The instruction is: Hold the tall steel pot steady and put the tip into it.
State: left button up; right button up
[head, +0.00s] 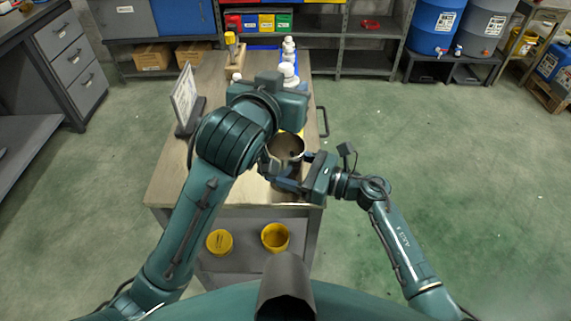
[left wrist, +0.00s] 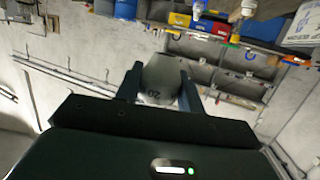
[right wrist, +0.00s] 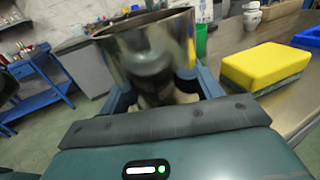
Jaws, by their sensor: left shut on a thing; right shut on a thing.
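The tall steel pot (head: 287,147) stands near the right edge of the worktable, its open rim seen from above. In the right wrist view the pot (right wrist: 148,48) fills the space between the fingers of my right gripper (right wrist: 152,86), which is shut on its side. My left gripper (left wrist: 158,76) is shut on a pale grey rounded piece marked "20" (left wrist: 160,90), which looks like the tip. In the head view my left wrist is above and beyond the pot and hides its own fingers and the tip. I cannot tell the gap between tip and pot.
A yellow and green sponge (right wrist: 266,66) lies on the table beside the pot. White bottles (head: 288,70) line the table's far right, and a framed sign (head: 184,96) stands at its left. Two yellow containers (head: 275,236) sit on the lower shelf. Floor to the right is clear.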

aim_at(290, 139)
dwell(0.6)
pick_arm(q)
jog(key=shift+f, duration=5.85)
jog(key=shift+s+f, duration=0.1)
jog(key=shift+f, duration=0.9)
pick_arm(e)
jog(key=shift+s+a, duration=0.1)
pick_arm(q)
jog(key=o, duration=1.2)
jog(key=shift+a, duration=0.1)
pick_arm(e)
jog(key=shift+r, duration=0.1)
pick_arm(q)
jog(key=r, duration=1.2)
jog(key=shift+d, duration=0.35)
pick_arm(e)
jog(key=shift+f, duration=0.2)
jog(key=o, duration=1.1)
